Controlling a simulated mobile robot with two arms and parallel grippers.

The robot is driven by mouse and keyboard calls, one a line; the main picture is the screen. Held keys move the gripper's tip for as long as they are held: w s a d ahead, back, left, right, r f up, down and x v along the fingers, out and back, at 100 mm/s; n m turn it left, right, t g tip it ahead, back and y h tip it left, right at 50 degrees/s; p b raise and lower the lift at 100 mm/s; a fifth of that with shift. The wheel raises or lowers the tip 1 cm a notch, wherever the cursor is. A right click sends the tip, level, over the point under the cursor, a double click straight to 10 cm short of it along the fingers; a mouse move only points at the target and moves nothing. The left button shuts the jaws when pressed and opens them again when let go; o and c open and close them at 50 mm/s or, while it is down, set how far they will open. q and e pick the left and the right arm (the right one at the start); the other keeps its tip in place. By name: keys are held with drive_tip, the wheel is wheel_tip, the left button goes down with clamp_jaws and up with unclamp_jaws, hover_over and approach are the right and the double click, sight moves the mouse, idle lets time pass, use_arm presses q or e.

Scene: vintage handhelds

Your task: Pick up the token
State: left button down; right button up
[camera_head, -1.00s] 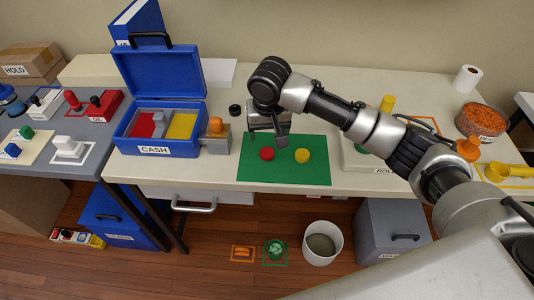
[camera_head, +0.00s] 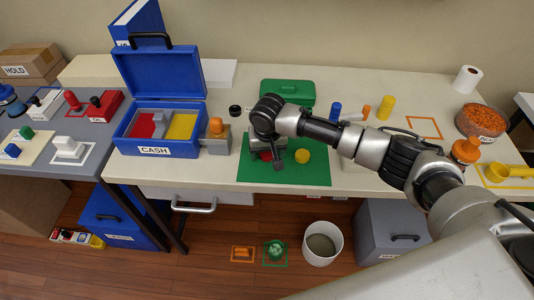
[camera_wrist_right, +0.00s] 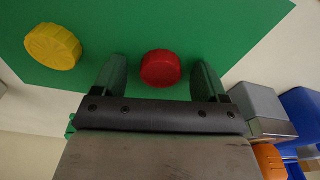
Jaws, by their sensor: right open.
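A red round token (camera_wrist_right: 160,68) lies on the green mat (camera_head: 310,175). In the right wrist view it sits between the two fingertips of my right gripper (camera_wrist_right: 160,75), with a gap on each side. In the head view the red token is mostly hidden by my right gripper (camera_head: 275,158), which is open over the mat. A yellow round token (camera_head: 303,156) lies on the mat to the right of the red one; it also shows in the right wrist view (camera_wrist_right: 53,46). My left gripper is not in view.
A blue cash box (camera_head: 185,150) with its lid up stands left of the mat, a grey block with an orange knob (camera_head: 216,127) between them. A green case (camera_head: 288,90) stands behind the mat. Blue (camera_head: 335,112) and yellow (camera_head: 386,107) cylinders stand to the right.

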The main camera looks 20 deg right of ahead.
drive_tip(key=c, duration=1)
drive_tip(key=shift+r, duration=0.2)
drive_tip(key=shift+r, duration=0.25)
wheel_tip(320, 180, up, 4)
drive_tip(key=shift+d+f, duration=0.1)
drive_tip(key=shift+f, duration=0.1)
drive_tip(key=s+d+r, duration=0.6)
drive_tip(key=s+d, duration=0.2)
drive_tip(key=shift+s+r, duration=0.2)
drive_tip(key=shift+r, duration=0.1)
drive_tip(key=shift+a, duration=0.1)
